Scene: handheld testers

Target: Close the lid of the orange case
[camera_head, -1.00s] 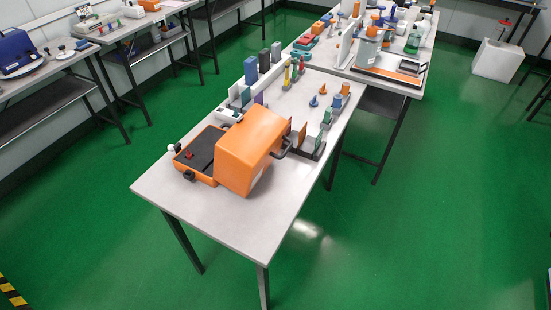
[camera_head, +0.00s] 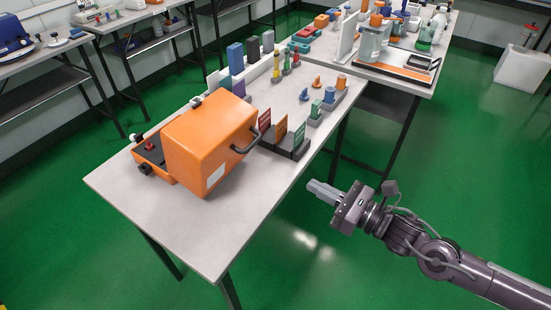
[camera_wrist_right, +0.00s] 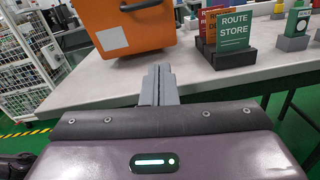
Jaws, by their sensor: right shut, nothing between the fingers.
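The orange case sits on the near part of the grey table. Its shallow base (camera_head: 148,158), with a dark inside and a red item, shows at the left. Its boxy orange lid (camera_head: 205,140) stands open beside the base and hides part of it; a dark handle (camera_head: 247,140) is on its right side. In the right wrist view the lid (camera_wrist_right: 105,27) and handle (camera_wrist_right: 140,5) are beyond the fingers. My right gripper (camera_head: 322,192) is shut and empty, off the table's right edge, apart from the lid. My left gripper is not in view.
A rack of coloured cards (camera_head: 284,142), one reading "ROUTE STORE" (camera_wrist_right: 235,30), stands right of the lid. Several small coloured blocks and pegs stand farther back. The table's near corner (camera_head: 200,235) is bare. Another table with instruments (camera_head: 395,65) stands behind.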

